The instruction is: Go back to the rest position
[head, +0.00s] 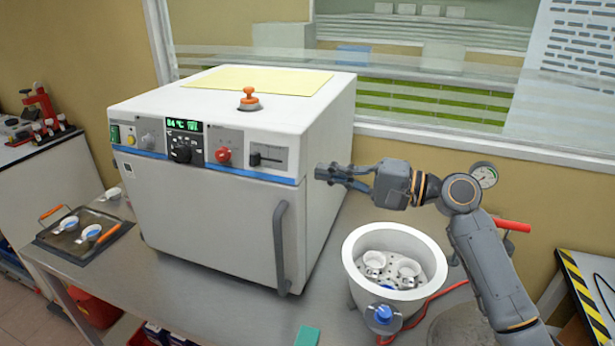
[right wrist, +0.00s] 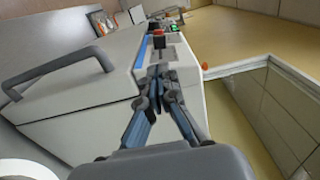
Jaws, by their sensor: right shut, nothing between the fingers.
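My right gripper (head: 325,172) is shut and empty. In the head view it points left, close to the front right upper edge of a white oven (head: 210,200). Its fingertips also show in the right wrist view (right wrist: 158,74), in front of the oven's slider panel. I cannot tell whether they touch the oven. The oven door is shut, with a grey handle (head: 281,245) on its right side. The oven's green display (head: 184,125) is lit and appears to read 84 °C. My left gripper is not in view.
A white round vessel (head: 352,262) holding small white cups stands below my right arm. A dark tray (head: 50,238) with small cups lies left of the oven. A window wall (head: 430,125) is behind.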

